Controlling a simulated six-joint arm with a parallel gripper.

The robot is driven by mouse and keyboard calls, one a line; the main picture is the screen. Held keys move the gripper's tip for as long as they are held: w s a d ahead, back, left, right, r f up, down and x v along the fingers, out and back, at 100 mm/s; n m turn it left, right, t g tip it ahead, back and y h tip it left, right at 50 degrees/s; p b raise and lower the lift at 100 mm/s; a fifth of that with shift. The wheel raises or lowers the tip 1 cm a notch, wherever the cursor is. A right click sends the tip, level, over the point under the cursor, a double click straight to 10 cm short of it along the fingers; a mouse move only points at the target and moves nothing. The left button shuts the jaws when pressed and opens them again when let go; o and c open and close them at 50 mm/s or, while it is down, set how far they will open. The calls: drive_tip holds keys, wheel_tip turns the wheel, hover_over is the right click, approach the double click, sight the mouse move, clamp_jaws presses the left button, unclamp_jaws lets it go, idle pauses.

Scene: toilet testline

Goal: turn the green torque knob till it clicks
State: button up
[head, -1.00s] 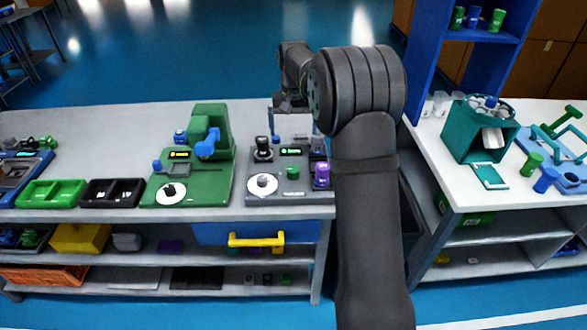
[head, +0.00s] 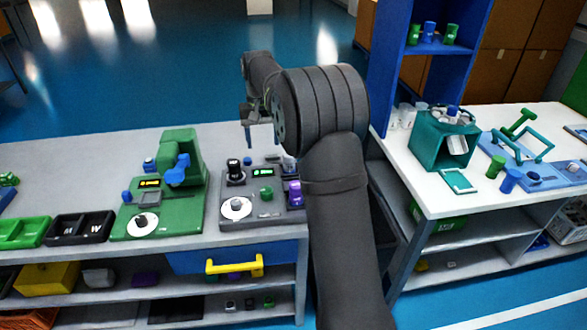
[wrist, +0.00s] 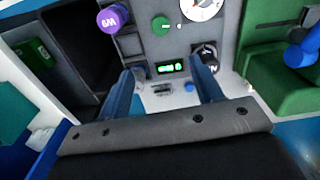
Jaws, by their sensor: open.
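The green knob (head: 266,193) is a short round knob on the dark grey test panel (head: 282,213). It also shows in the wrist view (wrist: 160,26), top centre, beyond the fingertips. My gripper (wrist: 164,78) is open and empty, with two blue fingers wide apart. In the head view my gripper (head: 262,135) hangs above the panel's back edge, apart from the knob. A lit green display (wrist: 170,67) shows between the fingers in the wrist view. My arm hides part of the bench behind the panel.
A purple knob (head: 294,192), a black knob (head: 235,172) and a white dial (head: 236,208) sit around the green knob. A green machine (head: 180,165) stands to the left. A white bench (head: 425,190) with a teal box (head: 443,145) is at the right.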

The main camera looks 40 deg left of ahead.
drive_tip(key=f+n, duration=0.1)
drive_tip(key=n, duration=0.7)
approach(266, 190)
wheel_tip(266, 190, down, 9)
drive_tip(key=shift+f, duration=0.1)
drive_tip(key=c, duration=1)
